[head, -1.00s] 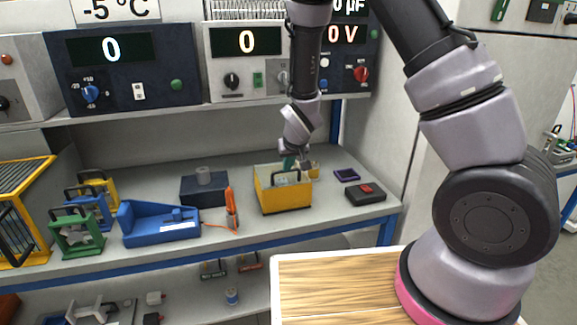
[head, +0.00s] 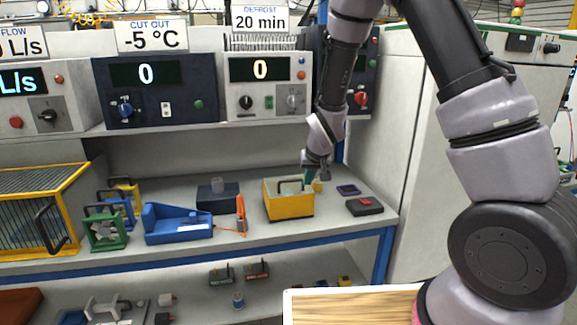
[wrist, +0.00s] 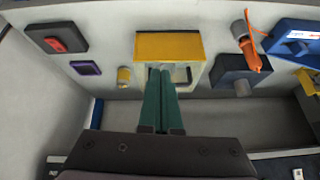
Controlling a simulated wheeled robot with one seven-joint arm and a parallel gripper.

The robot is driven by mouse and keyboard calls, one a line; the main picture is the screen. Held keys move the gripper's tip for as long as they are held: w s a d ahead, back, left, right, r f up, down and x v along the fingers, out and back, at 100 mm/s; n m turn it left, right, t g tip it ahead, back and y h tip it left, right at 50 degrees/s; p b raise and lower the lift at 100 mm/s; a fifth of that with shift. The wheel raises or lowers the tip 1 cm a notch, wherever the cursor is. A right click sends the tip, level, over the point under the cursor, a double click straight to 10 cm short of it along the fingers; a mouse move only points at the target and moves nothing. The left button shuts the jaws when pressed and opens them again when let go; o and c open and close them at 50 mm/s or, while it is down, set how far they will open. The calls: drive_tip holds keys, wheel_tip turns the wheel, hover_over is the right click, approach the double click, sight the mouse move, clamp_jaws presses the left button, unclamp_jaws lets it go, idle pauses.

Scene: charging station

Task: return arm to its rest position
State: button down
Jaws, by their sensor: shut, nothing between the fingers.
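My gripper (wrist: 161,92) shows in the wrist view as two green fingers shut together with nothing between them. It hovers at the yellow box (wrist: 169,46), with its fingertips in front of the box's open side. In the head view, my gripper (head: 308,177) is small and partly hidden by my wrist. It is just behind the right rear of the yellow box (head: 288,205), which stands on the grey bench. I cannot tell whether the fingers touch the box.
A small yellow cylinder (wrist: 124,76), a purple tile (wrist: 86,68) and a dark box with a red top (head: 364,206) lie beside the yellow box. A dark blue block (head: 217,198), an orange tool (head: 241,214) and a blue holder (head: 178,226) stand to its left. Instrument panels (head: 155,92) line the shelf above.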

drive_tip(key=s+d+r+m, duration=0.1)
drive_tip(key=s+d+r, duration=0.25)
drive_tip(key=r, duration=0.35)
drive_tip(key=s+d+r+m, duration=0.1)
drive_tip(key=s+d+r, duration=0.1)
drive_tip(key=d+r, duration=0.35)
drive_tip(key=s+d+r+m, duration=0.1)
drive_tip(key=s+d+r, duration=0.2)
drive_tip(key=r, duration=0.6)
drive_tip(key=s+d+r+m, duration=0.1)
drive_tip(key=s+r, duration=0.3)
drive_tip(key=s, duration=0.4)
drive_tip(key=s+d+r+m+t, duration=0.1)
drive_tip(key=s+d+r, duration=0.2)
drive_tip(key=s+r, duration=0.2)
drive_tip(key=s, duration=0.3)
drive_tip(key=shift+s+d+y, duration=0.3)
drive_tip(key=shift+s+d, duration=0.05)
drive_tip(key=shift+s, duration=0.05)
